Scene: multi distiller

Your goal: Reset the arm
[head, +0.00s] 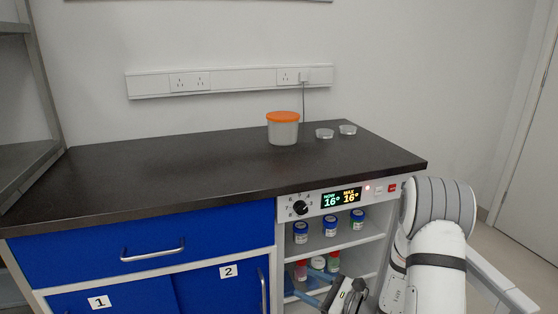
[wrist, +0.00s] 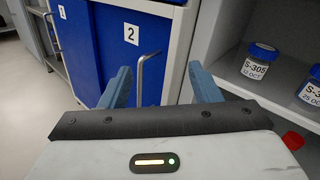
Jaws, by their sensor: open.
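My arm reaches down at the right of the head view, in front of the open shelves. My gripper (head: 298,288) is low at the cabinet front, and its blue fingers point left. In the wrist view my gripper (wrist: 160,78) has its two blue fingers spread wide, with nothing held. The metal handle (wrist: 143,78) of blue door 2 (wrist: 130,45) shows in the gap between the fingers. In the head view this handle (head: 263,290) is left of the fingertips and looks apart from them.
Open shelves (head: 345,240) hold several blue-lidded jars (head: 330,226) close to my arm. A control panel (head: 340,200) sits above them. The dark countertop (head: 180,175) carries an orange-lidded tub (head: 283,130) and two small dishes (head: 325,133). The counter's left part is clear.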

